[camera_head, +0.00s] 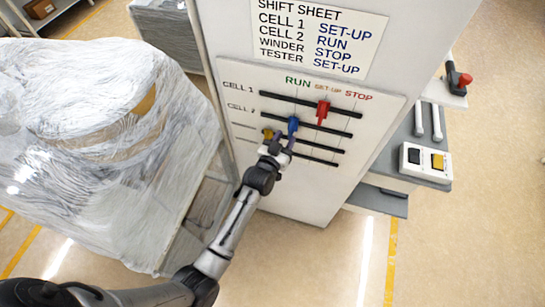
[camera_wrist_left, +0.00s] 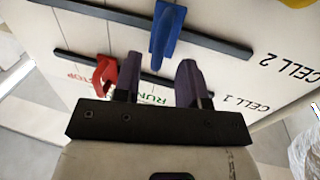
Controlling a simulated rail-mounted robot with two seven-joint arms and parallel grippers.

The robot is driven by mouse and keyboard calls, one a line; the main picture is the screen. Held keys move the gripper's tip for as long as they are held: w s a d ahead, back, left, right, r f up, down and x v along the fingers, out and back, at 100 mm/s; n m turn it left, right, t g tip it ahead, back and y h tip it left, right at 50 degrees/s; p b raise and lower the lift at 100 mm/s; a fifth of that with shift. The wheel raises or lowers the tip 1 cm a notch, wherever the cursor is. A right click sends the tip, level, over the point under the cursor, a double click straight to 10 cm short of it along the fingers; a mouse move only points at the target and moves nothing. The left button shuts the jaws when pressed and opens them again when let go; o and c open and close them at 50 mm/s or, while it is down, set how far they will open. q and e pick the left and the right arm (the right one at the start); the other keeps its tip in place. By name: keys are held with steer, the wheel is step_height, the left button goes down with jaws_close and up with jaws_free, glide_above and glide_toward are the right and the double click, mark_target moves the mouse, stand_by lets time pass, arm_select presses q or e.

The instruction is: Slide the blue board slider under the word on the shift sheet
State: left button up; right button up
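The blue slider (camera_head: 293,125) is on the CELL 2 rail, roughly below the word RUN; its exact alignment is hard to tell. It also shows in the left wrist view (camera_wrist_left: 166,34), just beyond the gap between my fingers. The shift sheet (camera_head: 315,32) above the board reads CELL 2 RUN. My left gripper (camera_head: 277,146) is at the board, slightly below the blue slider in the head view. In the left wrist view its two dark fingers (camera_wrist_left: 159,78) stand apart with nothing between them. My right gripper is not in view.
A red slider (camera_head: 322,112) is on the CELL 1 rail near SET-UP; in the wrist view it is close beside one finger. A yellow slider (camera_head: 268,133) is on the third rail. A plastic-wrapped load (camera_head: 90,140) stands left; a switch box (camera_head: 425,162) is at right.

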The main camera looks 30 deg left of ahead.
arm_select(q)
steer(key=s, duration=1)
steer(key=shift+s+b, duration=0.15)
steer(key=shift+b, duration=0.3)
